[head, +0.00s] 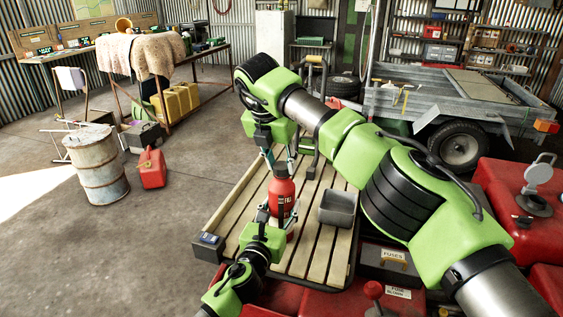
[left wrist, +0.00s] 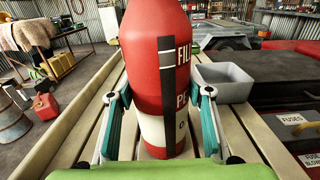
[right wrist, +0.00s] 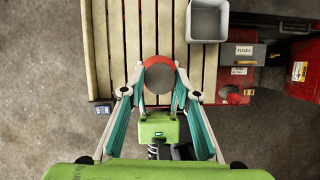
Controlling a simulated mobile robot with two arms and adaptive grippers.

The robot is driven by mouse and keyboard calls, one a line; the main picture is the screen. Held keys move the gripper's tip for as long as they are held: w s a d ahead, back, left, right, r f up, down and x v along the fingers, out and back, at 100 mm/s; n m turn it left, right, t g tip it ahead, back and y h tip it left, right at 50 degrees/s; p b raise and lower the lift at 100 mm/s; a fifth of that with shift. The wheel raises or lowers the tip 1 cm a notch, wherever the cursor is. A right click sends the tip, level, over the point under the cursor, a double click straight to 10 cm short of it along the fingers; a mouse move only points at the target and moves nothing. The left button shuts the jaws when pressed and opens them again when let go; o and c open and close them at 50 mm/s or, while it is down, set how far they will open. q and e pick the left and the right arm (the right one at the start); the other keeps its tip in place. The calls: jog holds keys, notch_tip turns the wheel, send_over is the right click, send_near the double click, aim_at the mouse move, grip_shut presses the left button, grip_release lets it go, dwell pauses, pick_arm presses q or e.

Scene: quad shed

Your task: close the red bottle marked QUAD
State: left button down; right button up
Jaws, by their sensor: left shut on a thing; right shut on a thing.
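The red bottle (head: 283,195) stands upright on the slatted wooden rack (head: 312,245). In the left wrist view it fills the middle, with a black stripe and white band; lettering starting "FIL" shows, but no QUAD. My left gripper (head: 278,211) is shut around the bottle's body, a finger on each side. My right gripper (head: 280,160) reaches down from above, its fingers on both sides of the top.
A grey open bin (head: 338,210) stands on the rack just right of the bottle. A small blue device (head: 208,238) sits at the rack's corner. A FUSES box (head: 384,256) and red bodywork (head: 515,190) lie to the right. Open floor, a barrel (head: 96,165) and a red can (head: 151,169) are left.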

jog(key=shift+d, duration=0.15)
jog(key=o, duration=0.7)
jog(key=shift+c, duration=0.2)
jog(key=shift+r, duration=2.3)
jog(key=o, duration=0.6)
jog(key=shift+c, duration=0.2)
